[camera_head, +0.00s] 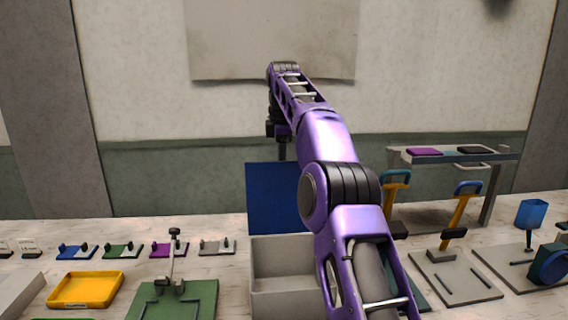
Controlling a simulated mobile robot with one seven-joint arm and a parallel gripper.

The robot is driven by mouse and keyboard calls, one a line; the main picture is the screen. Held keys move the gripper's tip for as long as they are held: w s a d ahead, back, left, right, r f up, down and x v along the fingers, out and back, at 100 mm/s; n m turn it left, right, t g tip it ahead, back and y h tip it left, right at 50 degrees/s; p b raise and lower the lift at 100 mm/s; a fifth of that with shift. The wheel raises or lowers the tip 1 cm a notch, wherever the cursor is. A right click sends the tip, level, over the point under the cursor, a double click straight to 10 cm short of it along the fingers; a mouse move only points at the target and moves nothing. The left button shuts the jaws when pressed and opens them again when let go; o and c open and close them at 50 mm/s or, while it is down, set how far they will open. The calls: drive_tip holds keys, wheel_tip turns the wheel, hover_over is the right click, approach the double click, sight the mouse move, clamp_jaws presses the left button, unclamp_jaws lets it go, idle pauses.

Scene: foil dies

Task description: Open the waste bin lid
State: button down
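A grey open-topped box (262,285), which looks like the waste bin, stands in the middle of the table. A dark blue flat panel (268,190), which looks like its lid, stands upright at the box's back edge, and the inside of the box shows. My purple arm covers the right part of both. My gripper (282,152) is at the far end of the arm, pointing down near the top edge of the blue panel. It is small and dark here, so its fingers and any contact with the panel cannot be made out.
Left of the box are a green plate (200,300) with an upright lever, a yellow tray (86,289) and several small coloured blocks with pegs. On the right are grey fixtures with yellow levers (459,212), a blue cup (531,213) and a raised grey rack (455,157).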

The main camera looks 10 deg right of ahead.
drive_tip(key=c, duration=0.9)
unclamp_jaws()
drive_tip(key=shift+r, duration=0.1)
drive_tip(key=shift+s+d, duration=0.1)
drive_tip(key=shift+s, duration=0.05)
